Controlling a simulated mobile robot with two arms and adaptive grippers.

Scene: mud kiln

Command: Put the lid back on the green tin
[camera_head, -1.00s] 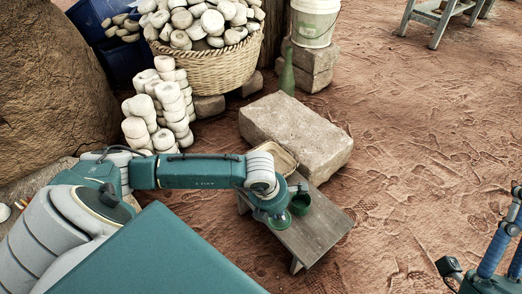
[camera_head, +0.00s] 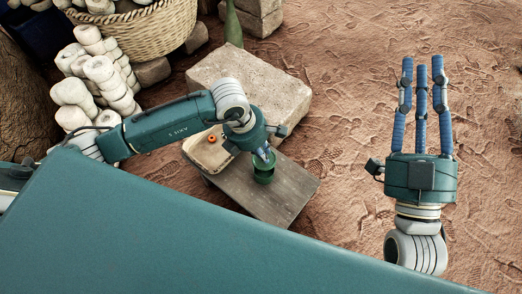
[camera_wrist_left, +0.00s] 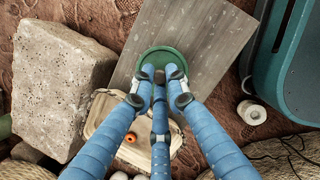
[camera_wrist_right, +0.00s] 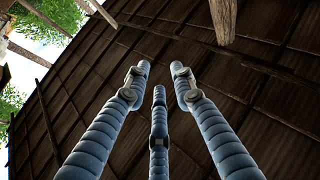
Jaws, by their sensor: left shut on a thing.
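The green tin (camera_head: 264,176) stands on a small grey wooden bench (camera_head: 290,192). My left gripper (camera_head: 263,157) points down over the tin. In the left wrist view its fingertips (camera_wrist_left: 161,74) are close together on a round green lid (camera_wrist_left: 162,53), covering the lid's near part. The lid lies over the tin's place, and I cannot tell whether it touches the rim. My right gripper (camera_head: 422,65) is raised at the right, fingers up, apart and empty.
A shallow tray (camera_head: 196,152) with a small orange thing (camera_head: 211,139) sits on the bench's left end. A big stone block (camera_head: 250,88) stands behind. A basket (camera_head: 140,35) and stacked white pieces (camera_head: 100,75) are at back left. The ground at right is clear.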

